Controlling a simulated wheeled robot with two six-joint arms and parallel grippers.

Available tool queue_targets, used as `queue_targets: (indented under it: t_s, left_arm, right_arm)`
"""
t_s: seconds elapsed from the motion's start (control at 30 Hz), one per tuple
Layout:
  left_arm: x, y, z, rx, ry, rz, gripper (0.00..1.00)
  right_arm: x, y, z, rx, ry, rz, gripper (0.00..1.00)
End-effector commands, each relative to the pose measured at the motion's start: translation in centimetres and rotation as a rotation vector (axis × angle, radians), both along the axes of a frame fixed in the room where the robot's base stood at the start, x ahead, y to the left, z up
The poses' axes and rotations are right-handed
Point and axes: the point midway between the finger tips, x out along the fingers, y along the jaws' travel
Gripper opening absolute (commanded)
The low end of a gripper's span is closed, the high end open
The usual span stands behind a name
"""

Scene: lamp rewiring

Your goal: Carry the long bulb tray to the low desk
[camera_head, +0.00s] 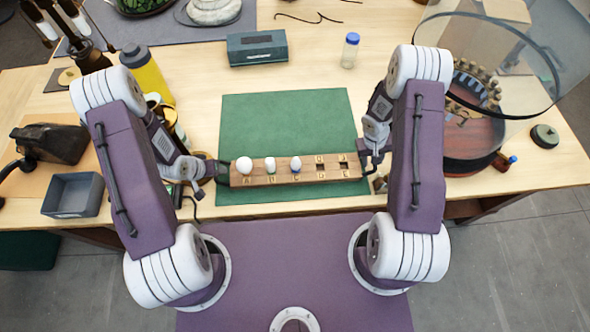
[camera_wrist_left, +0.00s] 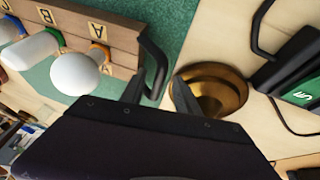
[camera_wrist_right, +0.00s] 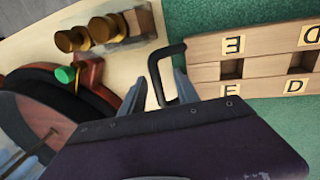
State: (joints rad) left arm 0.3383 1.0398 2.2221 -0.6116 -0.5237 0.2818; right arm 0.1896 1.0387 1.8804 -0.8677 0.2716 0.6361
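The long wooden bulb tray (camera_head: 308,175) lies level across the front part of the green mat (camera_head: 290,120). Its slots carry letter tags; three bulbs stand toward its left end, and the D and E slots look empty. Each end has a black handle, seen in the left wrist view (camera_wrist_left: 159,62) and the right wrist view (camera_wrist_right: 157,75). My left gripper (camera_wrist_left: 157,92) is at the handle by A, its fingers apart with the handle between them. My right gripper (camera_wrist_right: 162,88) is at the handle by E, its fingers also apart around it. Contact with the handles is unclear.
A brass bowl (camera_wrist_left: 212,90) is close beside my left fingers. A round drum with a clear cover (camera_head: 470,125) stands right of my right arm. A teal box (camera_head: 257,48) and a blue-capped jar (camera_head: 350,50) stand behind the mat. A grey bin (camera_head: 73,195) is at left.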

Motion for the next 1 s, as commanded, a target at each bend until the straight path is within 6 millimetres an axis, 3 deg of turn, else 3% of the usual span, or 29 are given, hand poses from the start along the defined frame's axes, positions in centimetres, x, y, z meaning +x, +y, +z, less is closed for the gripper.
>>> queue_targets:
  t_s: [0.37,0.5,1.0]
  left_arm:
    - [0.23,-0.1,-0.5,0.0,-0.001,0.0,0.38]
    - [0.21,-0.09,-0.49,0.0,-0.001,0.0,0.0]
    - [0.21,-0.08,-0.48,0.0,0.0,0.0,0.0]
  right_arm:
    - [-0.01,-0.13,-0.54,0.0,0.0,0.0,0.38]
    - [-0.01,-0.11,-0.53,0.0,0.0,0.001,0.0]
    - [0.02,-0.11,-0.53,0.0,-0.001,0.001,0.0]
